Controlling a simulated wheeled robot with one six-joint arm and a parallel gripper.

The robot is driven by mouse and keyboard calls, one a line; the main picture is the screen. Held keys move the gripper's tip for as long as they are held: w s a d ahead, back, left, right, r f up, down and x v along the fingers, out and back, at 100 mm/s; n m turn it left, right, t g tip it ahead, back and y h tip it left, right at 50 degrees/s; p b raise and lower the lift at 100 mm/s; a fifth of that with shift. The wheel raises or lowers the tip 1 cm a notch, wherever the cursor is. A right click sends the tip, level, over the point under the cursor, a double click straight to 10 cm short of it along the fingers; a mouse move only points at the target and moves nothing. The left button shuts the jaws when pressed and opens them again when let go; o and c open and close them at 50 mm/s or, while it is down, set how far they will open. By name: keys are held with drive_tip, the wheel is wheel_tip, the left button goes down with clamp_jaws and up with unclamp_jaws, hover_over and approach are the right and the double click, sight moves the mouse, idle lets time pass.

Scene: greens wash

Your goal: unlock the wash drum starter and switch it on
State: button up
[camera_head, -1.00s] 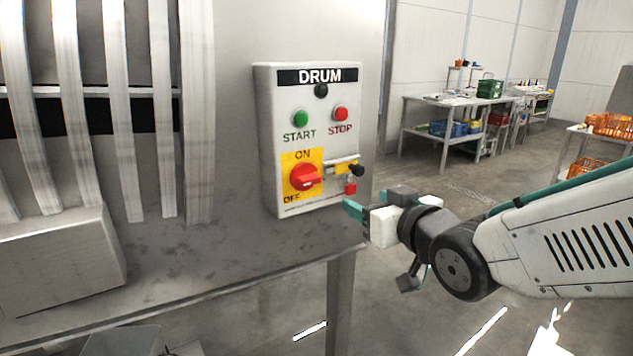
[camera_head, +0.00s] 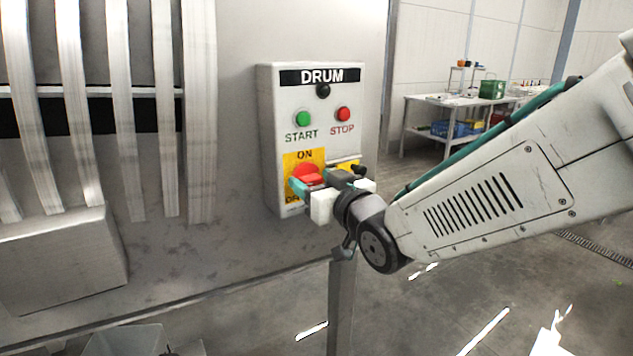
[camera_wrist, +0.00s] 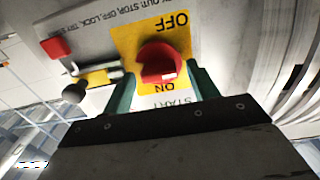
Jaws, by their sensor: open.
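The grey DRUM starter box (camera_head: 268,150) is fixed to the machine's metal side. Its red rotary switch (camera_head: 307,172) sits on a yellow plate marked ON at the top and OFF at the bottom. My gripper (camera_head: 315,182) is open in front of the switch, covering part of it. In the wrist view, which is upside down, the red switch (camera_wrist: 160,62) lies between my two teal fingers, with gaps showing. Beside it are a yellow bar (camera_wrist: 100,77), a black knob (camera_wrist: 75,93) and a red padlock (camera_wrist: 57,47). I cannot tell whether the padlock is fastened.
Above the switch are a green START button (camera_head: 303,119), a red STOP button (camera_head: 343,114) and a black round fitting (camera_head: 323,91). Hanging strips (camera_head: 122,110) are at left. A table (camera_head: 410,115) stands far behind at right.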

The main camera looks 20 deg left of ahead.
drive_tip(key=c, duration=1)
drive_tip(key=shift+m, duration=0.3)
drive_tip(key=m, duration=0.4)
drive_tip(key=shift+w+d, duration=0.1)
drive_tip(key=m, duration=0.5)
drive_tip(key=shift+w, duration=0.1)
drive_tip(key=m, duration=0.4)
drive_tip(key=shift+d+f, duration=0.1)
drive_tip(key=shift+f+m, duration=0.1)
drive_tip(key=shift+m, duration=2.1)
